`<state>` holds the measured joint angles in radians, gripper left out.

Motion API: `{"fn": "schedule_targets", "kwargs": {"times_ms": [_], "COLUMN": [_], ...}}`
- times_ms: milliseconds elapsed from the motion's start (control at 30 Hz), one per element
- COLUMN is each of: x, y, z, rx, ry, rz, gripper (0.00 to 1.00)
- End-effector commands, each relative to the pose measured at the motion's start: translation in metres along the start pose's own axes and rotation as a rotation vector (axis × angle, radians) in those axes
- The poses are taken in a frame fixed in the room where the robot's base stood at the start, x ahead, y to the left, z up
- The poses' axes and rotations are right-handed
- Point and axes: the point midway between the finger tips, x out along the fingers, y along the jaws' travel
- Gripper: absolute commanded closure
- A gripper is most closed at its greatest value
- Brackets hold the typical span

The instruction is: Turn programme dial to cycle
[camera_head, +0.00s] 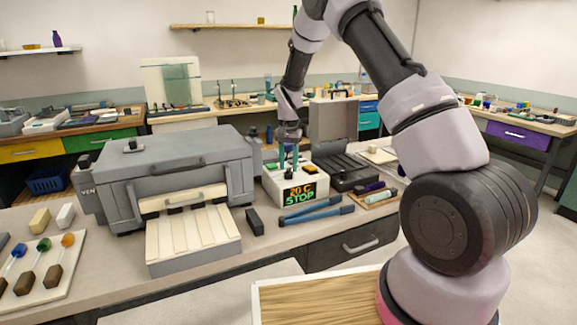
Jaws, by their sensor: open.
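A small white control box (272,183) stands on the bench right of a grey machine (190,160). Its front display (300,194) reads "20 C" above "STOP". No programme dial can be made out clearly; the spot under the gripper is partly hidden.
Blue-handled tongs (315,212) lie in front of the box, with a small black block (254,222) to their left. A dark case (345,170) with a raised grey lid stands close on the right. A tray with small items (376,198) lies beyond the tongs.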

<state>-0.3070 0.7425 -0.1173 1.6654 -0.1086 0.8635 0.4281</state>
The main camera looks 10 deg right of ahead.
Motion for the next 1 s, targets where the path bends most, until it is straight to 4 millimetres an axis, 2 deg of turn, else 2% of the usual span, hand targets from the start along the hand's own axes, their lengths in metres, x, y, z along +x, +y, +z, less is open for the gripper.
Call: {"fn": "schedule_targets", "kwargs": {"times_ms": [300, 500, 633, 1000], "x": [-0.061, -0.091, -0.1, -0.104], "y": [-0.001, -0.001, 0.0, 0.001], "z": [-0.001, -0.001, 0.0, 0.0], "rx": [-0.001, 0.0, 0.0, 0.0], "ry": [0.004, 0.003, 0.002, 0.003], "rz": [-0.003, -0.002, -0.001, -0.004], "gripper": [0.55, 0.55, 0.55, 0.55]}}
